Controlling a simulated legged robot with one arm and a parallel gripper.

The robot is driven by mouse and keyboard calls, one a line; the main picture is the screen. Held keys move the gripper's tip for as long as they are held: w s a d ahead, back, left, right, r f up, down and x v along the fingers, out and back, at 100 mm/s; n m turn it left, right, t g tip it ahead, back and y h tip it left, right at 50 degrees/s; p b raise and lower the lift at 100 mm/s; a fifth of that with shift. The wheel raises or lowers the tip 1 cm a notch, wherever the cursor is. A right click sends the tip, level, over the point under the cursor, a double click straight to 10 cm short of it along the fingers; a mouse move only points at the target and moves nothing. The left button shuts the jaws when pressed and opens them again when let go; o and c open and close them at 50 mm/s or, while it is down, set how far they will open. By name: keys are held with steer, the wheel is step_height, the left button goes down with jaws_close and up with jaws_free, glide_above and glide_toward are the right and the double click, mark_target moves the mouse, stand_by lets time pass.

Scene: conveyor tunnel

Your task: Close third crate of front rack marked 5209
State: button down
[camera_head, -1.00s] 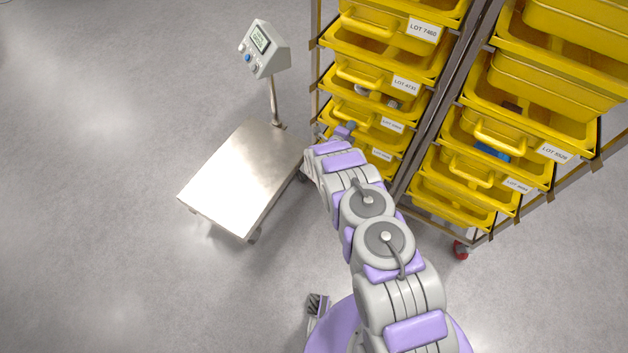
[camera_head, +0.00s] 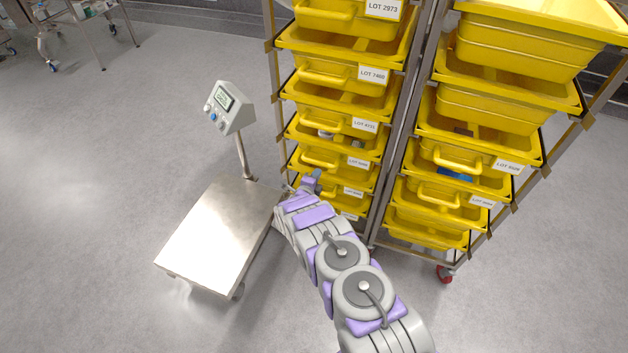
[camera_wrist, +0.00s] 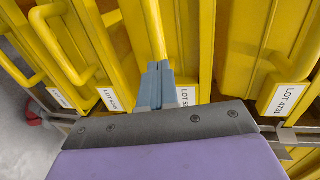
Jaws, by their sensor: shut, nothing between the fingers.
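The front rack (camera_head: 272,80) holds a column of yellow crates with white lot labels. A crate (camera_head: 358,162) with a label too small to read in the head view hangs just below the crate marked LOT 4731 (camera_head: 365,125). In the wrist view, the middle label (camera_wrist: 187,96) begins "LOT 5"; my fingers partly hide the rest. LOT 4731 (camera_wrist: 287,99) is to its right there. My gripper (camera_wrist: 158,72) is shut and empty, with its tips at the lower end of the yellow handle (camera_wrist: 153,28); contact cannot be told. In the head view my gripper (camera_head: 312,180) is at the rack's lower left.
A second rack of yellow crates (camera_head: 455,160) stands at the right, with a red caster (camera_head: 444,272). A platform scale (camera_head: 215,230) with a display post (camera_head: 229,107) stands close to the left of my arm. Open grey floor (camera_head: 90,170) lies further left.

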steer(key=a+f+p+v, duration=0.1)
steer(key=p+v, duration=0.1)
steer(key=v, duration=0.8)
steer(key=w+r+n+g+y, duration=0.3)
steer(key=w+r+n+y, duration=0.15)
steer(key=r, duration=0.85)
steer(key=s+d+r+n+g+y, duration=0.1)
steer(key=s+d+r+n+g, duration=0.2)
steer(key=r, duration=0.4)
steer(key=s+r+n+g+y, duration=0.1)
steer(key=s+r+n, duration=0.3)
steer(key=s+r, duration=0.25)
steer(key=s+d+r+n+g, duration=0.3)
steer(key=s+d+r, duration=0.2)
steer(key=s, duration=1)
steer(key=s+d+r+n+g+h, duration=0.1)
steer(key=s+d+r+n+g, duration=0.2)
steer(key=s, duration=1.3)
steer(key=s+d+r+n+g, duration=0.3)
steer(key=s+d+r, duration=0.4)
steer(key=s, duration=0.9)
steer(key=shift+d+n+g, duration=0.25)
steer(key=shift+n+g, duration=0.05)
steer(key=shift+n, duration=0.35)
